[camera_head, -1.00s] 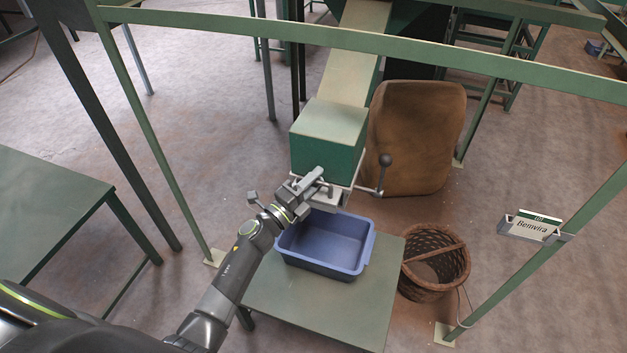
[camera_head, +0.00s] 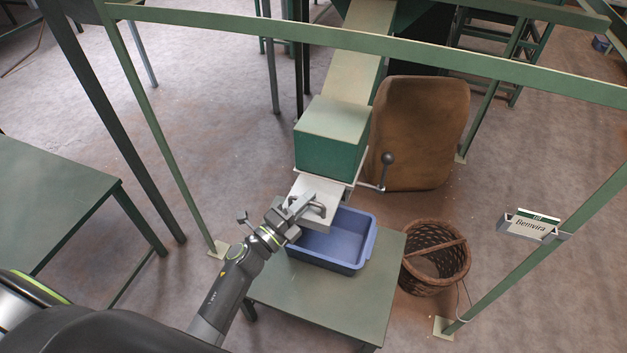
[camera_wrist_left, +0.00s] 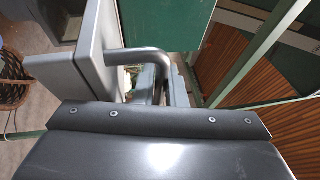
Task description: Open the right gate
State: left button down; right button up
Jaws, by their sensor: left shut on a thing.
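A green chute (camera_head: 325,157) with a pale top stands at the upper middle of the head view. A light flat gate plate (camera_head: 320,188) juts out from below its front, over a blue bin. The plate has a grey bar handle (camera_head: 320,207) at its outer end. My left gripper (camera_head: 299,207) is shut on this handle. In the left wrist view the bent handle (camera_wrist_left: 145,53) runs from the plate (camera_wrist_left: 85,65) to between my fingers (camera_wrist_left: 163,86). My right gripper is not in view.
The blue bin (camera_head: 352,264) stands on a small green table (camera_head: 335,310) below the gate. A lever with a dark ball (camera_head: 388,158) is at the chute's right. Green rails frame the area.

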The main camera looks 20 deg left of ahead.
pick_arm(q)
jog(key=shift+s+f, duration=0.1)
jog(key=shift+s, duration=1)
jog(key=c, duration=1.5)
grip_release()
jog(key=shift+a, duration=0.1)
jog(key=b+v, duration=0.6)
jog(key=v, duration=1.1)
jog(key=shift+s, duration=0.15)
